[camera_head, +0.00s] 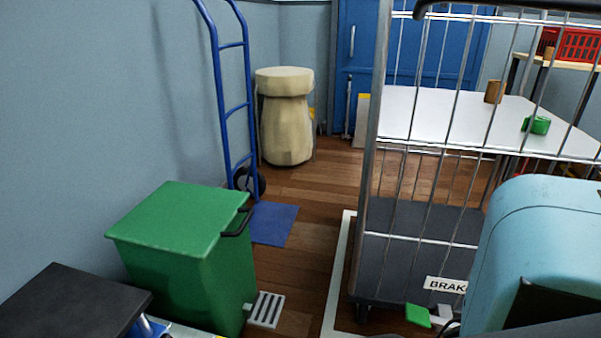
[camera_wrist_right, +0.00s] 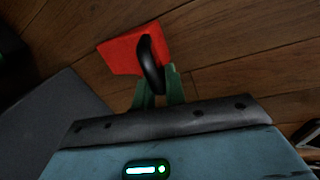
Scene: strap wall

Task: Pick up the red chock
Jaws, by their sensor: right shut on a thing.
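The red chock (camera_wrist_right: 120,55) shows in the right wrist view, a flat red wedge shape with a black loop handle (camera_wrist_right: 150,60). My right gripper (camera_wrist_right: 158,84) has its green fingers shut on the black handle, with the red body beyond the fingertips. Wooden floor shows behind the chock; whether the chock touches it I cannot tell. The chock and right gripper are not visible in the head view, where a light blue part of mine (camera_head: 535,250) covers the lower right. My left gripper is in neither view.
A wire-sided cart (camera_head: 415,240) with a "BRAKE" label stands right of centre, with a green pedal (camera_head: 418,315) low at its front. A green bin (camera_head: 180,240) and blue hand truck (camera_head: 228,100) stand left.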

